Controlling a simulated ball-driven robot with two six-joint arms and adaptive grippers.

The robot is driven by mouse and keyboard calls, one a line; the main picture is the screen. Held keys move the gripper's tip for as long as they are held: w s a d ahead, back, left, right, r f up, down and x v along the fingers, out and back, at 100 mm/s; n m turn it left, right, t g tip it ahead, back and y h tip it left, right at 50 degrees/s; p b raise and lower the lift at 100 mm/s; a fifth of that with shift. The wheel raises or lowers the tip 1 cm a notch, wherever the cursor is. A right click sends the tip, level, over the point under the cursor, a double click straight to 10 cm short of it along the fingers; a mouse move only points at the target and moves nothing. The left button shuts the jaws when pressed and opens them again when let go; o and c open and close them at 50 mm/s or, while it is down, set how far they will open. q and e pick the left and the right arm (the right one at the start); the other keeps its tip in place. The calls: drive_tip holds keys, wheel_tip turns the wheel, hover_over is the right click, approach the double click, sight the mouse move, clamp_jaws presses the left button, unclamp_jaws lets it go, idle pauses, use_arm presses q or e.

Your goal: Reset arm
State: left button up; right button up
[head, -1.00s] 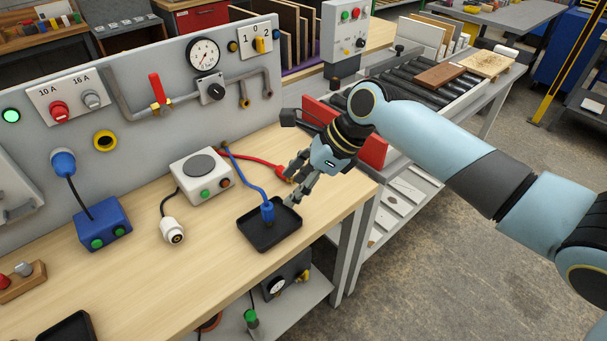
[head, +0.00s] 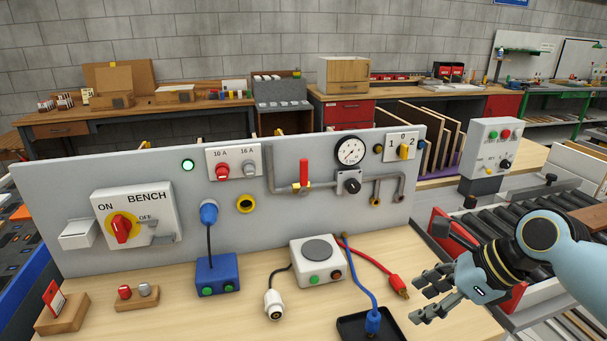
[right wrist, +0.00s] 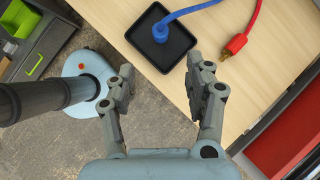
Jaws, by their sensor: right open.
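My right gripper (head: 432,296) is open and empty at the right end of the wooden bench. It is to the right of the black tray and the red plug. In the right wrist view its two fingers (right wrist: 163,90) stand apart with nothing between them. The light blue right arm (head: 562,250) comes in from the right. My left gripper does not show in either view.
A black tray (head: 392,334) holds a blue plug (head: 373,321); a red plug (head: 398,285) lies near it. A white box (head: 318,262) and blue box (head: 216,275) stand before the grey panel (head: 290,215). A roller conveyor (head: 545,228) is at the right.

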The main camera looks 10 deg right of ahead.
drive_tip(key=s+r+n+h, duration=0.3)
drive_tip(key=s+n, duration=0.7)
drive_tip(key=n, duration=0.3)
drive_tip(key=s+r+n+h, duration=0.3)
drive_tip(key=s+n, duration=0.7)
drive_tip(key=n, duration=0.4)
drive_tip(key=s+d+f+g+b, duration=0.15)
drive_tip(key=f+b, duration=0.45)
drive_tip(key=f, duration=1.5)
drive_tip(key=s+d+f+g+b, duration=0.15)
drive_tip(key=f+b, duration=0.55)
drive_tip(key=f, duration=1.4)
drive_tip(key=s+f+b, duration=0.8)
drive_tip(key=s+f, duration=0.9)
drive_tip(key=f, duration=0.5)
drive_tip(key=shift+s+m, duration=0.3)
drive_tip(key=shift+s, duration=0.05)
